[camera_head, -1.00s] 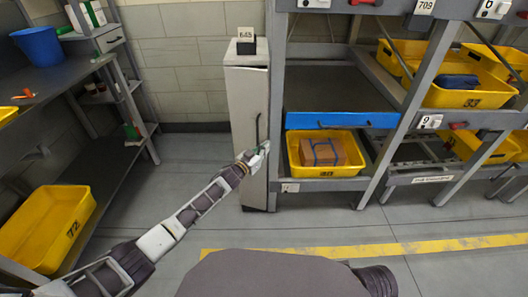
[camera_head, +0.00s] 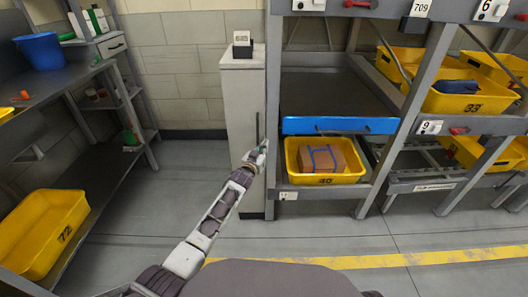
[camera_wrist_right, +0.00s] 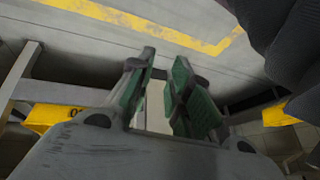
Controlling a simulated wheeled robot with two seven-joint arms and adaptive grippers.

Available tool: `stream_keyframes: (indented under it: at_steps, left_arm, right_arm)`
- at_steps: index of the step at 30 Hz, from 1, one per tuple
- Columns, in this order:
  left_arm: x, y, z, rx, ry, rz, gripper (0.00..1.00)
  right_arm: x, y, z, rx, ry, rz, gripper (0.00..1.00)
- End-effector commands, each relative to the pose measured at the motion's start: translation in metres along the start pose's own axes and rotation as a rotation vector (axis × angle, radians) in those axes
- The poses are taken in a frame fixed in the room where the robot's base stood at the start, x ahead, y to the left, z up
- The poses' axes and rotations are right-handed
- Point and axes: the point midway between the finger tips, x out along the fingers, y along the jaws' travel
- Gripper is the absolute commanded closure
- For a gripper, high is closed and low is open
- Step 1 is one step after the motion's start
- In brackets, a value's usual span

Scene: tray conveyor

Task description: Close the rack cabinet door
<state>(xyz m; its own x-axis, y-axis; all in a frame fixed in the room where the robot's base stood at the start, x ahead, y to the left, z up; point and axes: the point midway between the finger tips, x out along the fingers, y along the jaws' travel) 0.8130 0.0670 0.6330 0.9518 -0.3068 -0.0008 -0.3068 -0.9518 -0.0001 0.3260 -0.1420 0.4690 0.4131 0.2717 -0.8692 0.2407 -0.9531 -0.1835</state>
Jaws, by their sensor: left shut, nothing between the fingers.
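The rack cabinet (camera_head: 243,62) is a narrow, tall, light grey box standing against the left end of the rack. Its door (camera_head: 238,110) faces me and has a dark vertical handle near its right edge. The door looks nearly flush with the body; I cannot tell whether a small gap remains. My left gripper (camera_head: 258,155) is shut and empty, at the door's right side just below the handle. It looks close to the door, but contact is unclear. My right gripper (camera_wrist_right: 165,70) shows green-padded fingers apart with nothing between them, away from the cabinet, over the floor.
A white sign (camera_head: 242,42) stands on the cabinet. Right of it, the rack holds a blue-edged shelf (camera_head: 340,125) and a yellow tray (camera_head: 325,177) with a brown box (camera_head: 330,157). A workbench (camera_head: 95,185) with a yellow bin (camera_head: 40,235) is at left. The floor between is clear.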

Motion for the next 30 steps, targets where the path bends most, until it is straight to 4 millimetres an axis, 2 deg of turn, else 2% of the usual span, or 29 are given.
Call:
stream_keyframes:
  at_steps: [13, 20, 30]
  left_arm:
    - [0.007, -0.003, -0.001, 0.000, 0.000, -0.043, 1.00]
    - [0.007, -0.003, -0.001, 0.001, 0.000, -0.045, 1.00]
    - [0.007, -0.004, -0.001, 0.001, 0.000, -0.046, 1.00]
  right_arm:
    - [0.016, 0.000, 0.006, 0.013, 0.029, -0.013, 0.80]
    - [0.016, -0.001, 0.010, 0.016, 0.023, -0.015, 0.80]
    - [0.013, -0.002, 0.005, 0.018, 0.030, -0.016, 0.80]
